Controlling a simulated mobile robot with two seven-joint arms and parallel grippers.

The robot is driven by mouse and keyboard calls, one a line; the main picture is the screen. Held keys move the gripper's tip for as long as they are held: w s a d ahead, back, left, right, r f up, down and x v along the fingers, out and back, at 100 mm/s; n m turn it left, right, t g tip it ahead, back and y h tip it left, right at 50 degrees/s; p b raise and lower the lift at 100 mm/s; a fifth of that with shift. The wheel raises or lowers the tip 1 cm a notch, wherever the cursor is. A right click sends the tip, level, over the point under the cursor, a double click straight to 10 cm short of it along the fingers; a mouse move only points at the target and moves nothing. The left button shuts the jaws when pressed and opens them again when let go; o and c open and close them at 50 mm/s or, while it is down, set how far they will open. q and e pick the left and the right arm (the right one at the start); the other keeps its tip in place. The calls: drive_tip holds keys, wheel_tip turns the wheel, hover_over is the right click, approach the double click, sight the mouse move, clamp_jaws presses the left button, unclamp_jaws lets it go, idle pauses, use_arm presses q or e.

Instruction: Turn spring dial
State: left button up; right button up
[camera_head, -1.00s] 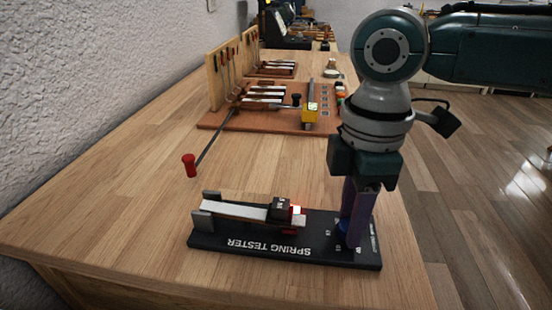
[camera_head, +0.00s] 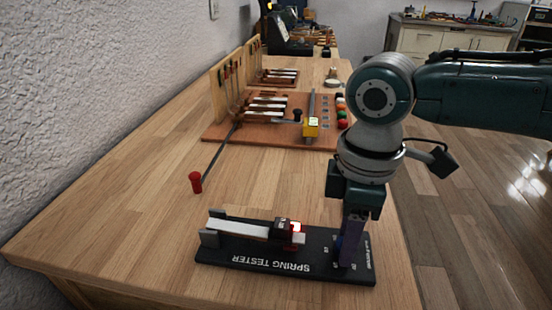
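The black spring tester (camera_head: 225,254) lies on the near part of the wooden bench, its lettering upside down in the head view. My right gripper (camera_head: 350,262) points straight down at the tester's right end, where small white markings show. Its purple fingers cover the spring dial there, so I cannot tell whether they grip it. My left gripper is not in view.
A wall borders the left.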

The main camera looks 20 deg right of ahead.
drive_tip(key=o, duration=0.3)
wheel_tip(320, 180, up, 10)
drive_tip(key=shift+p, duration=0.9)
